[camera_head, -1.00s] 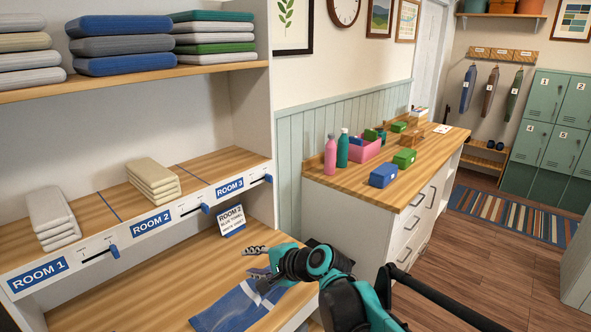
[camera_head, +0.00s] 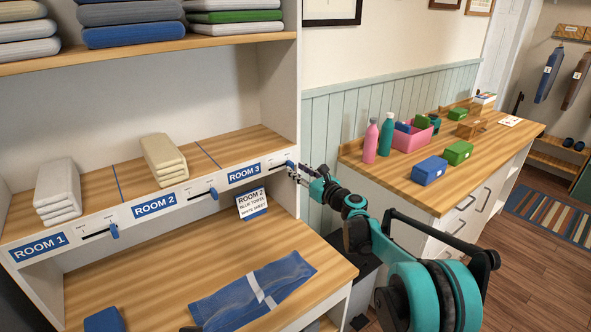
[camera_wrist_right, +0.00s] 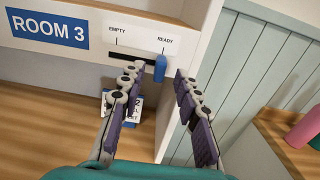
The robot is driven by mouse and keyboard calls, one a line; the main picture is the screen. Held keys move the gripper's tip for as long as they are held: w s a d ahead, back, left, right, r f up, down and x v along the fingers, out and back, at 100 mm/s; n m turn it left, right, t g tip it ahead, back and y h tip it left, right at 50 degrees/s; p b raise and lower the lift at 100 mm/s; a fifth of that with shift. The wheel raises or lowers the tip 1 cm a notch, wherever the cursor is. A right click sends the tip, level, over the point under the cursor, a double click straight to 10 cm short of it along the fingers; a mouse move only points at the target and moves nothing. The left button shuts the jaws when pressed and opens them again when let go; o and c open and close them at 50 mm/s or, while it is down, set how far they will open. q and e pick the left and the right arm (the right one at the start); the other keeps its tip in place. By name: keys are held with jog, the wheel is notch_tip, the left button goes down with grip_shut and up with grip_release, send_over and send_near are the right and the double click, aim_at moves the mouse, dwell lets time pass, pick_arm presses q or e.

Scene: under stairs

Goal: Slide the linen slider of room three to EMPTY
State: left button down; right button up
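The room three slider has a blue knob (camera_wrist_right: 160,68) at the READY end, the right end of its dark slot. EMPTY is marked at the left end. In the head view the knob (camera_head: 290,165) sits right of the ROOM 3 label (camera_head: 244,173). My right gripper (camera_wrist_right: 160,73) is open, its two fingers on either side of the knob; I cannot tell whether either touches it. In the head view this gripper (camera_head: 297,171) is at the shelf front's right end. My left gripper is not clearly in view.
Room two's knob (camera_head: 213,193) and room one's knob (camera_head: 114,231) are on the same strip. A ROOM 2 card (camera_head: 252,203) stands below. A blue cloth with a white band (camera_head: 225,303) lies on the lower wooden top. A counter (camera_head: 400,185) with bottles stands right.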

aim_at(270, 169)
jog(key=shift+x, duration=1.45)
grip_shut()
jog(key=s+a, duration=0.1)
jog(key=a, duration=0.1)
jog(key=s+a, duration=0.3)
jog(key=shift+a, duration=0.3)
